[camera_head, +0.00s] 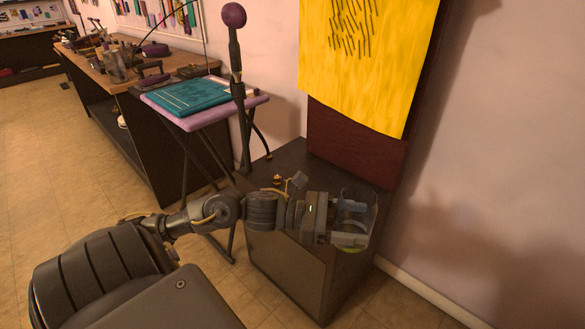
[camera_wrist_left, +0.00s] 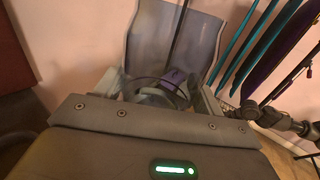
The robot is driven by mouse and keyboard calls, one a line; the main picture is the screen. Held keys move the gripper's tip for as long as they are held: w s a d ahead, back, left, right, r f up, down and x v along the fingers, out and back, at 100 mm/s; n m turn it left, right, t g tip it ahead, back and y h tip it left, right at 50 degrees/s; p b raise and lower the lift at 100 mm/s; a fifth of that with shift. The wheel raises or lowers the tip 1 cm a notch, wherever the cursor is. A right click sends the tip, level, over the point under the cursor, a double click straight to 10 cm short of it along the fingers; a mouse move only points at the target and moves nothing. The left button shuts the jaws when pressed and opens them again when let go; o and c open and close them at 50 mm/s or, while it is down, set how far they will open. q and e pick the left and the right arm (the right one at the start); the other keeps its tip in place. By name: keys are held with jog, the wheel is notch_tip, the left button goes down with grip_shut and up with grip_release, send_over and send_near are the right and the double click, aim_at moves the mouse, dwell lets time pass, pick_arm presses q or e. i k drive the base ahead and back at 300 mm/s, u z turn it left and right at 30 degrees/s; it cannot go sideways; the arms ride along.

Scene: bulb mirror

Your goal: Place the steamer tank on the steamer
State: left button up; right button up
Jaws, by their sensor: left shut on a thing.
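The steamer tank (camera_head: 371,215) is a clear, see-through container with a greenish patch low on it. My left gripper (camera_head: 350,222) is shut on it and holds it over the dark cabinet in the head view. In the left wrist view the gripper (camera_wrist_left: 160,95) has a clear rounded part with a purple piece (camera_wrist_left: 173,80) between its fingers. A translucent grey-blue panel rises behind them; I cannot tell if it is the tank's wall. I cannot clearly identify the steamer. My right gripper is out of view.
A dark cabinet (camera_head: 285,262) stands below my left arm. A yellow cloth (camera_head: 365,60) hangs on the wall. A workbench (camera_head: 120,70) is at the back left.

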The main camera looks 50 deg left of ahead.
aim_at(302, 193)
jog(key=k, duration=1)
jog(key=z, duration=0.4)
jog(key=i, duration=2.05)
jog(key=u, duration=1.35)
jog(key=i, duration=0.85)
jog(key=u, duration=0.9)
